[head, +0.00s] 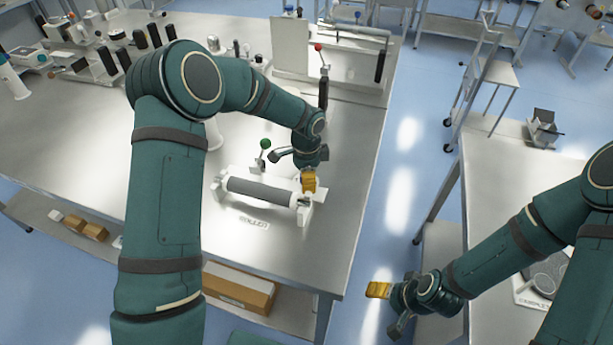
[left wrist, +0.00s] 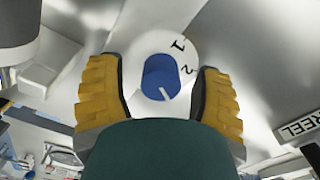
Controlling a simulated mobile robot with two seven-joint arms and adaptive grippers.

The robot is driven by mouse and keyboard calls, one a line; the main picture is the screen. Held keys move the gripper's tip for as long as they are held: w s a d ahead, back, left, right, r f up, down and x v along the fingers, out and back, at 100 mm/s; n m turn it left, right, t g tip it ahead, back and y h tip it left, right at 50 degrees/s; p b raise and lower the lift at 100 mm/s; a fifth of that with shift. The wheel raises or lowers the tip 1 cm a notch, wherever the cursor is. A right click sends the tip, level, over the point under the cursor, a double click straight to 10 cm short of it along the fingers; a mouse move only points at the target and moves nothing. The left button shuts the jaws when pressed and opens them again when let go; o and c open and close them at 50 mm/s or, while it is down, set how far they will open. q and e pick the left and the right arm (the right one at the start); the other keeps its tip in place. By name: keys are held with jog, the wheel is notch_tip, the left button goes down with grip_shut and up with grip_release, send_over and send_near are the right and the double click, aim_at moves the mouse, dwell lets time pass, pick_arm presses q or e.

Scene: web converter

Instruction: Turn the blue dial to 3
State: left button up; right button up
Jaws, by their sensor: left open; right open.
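The blue dial (left wrist: 158,72) sits on a round white face (left wrist: 150,43) in the left wrist view. The numerals 1 and 2 show at its upper right; no 3 is visible. A short white mark on the dial points to the bottom, slightly right. My left gripper (left wrist: 160,98) is open, with a yellow finger on either side of the dial, apart from it. In the head view my left gripper (head: 309,181) is at the right end of the roller unit, and the dial is hidden there. My right gripper (head: 378,289) is open and empty over the floor gap between tables.
The roller unit (head: 262,191) with a dark grey cylinder stands on the metal table (head: 345,215). A green-knobbed lever (head: 265,144) is behind it, and a red-knobbed lever (head: 319,48) is farther back. A second table (head: 490,180) is at right.

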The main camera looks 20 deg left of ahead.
pick_arm(q)
notch_tip(320, 180, up, 12)
dwell(0.5)
dwell(0.4)
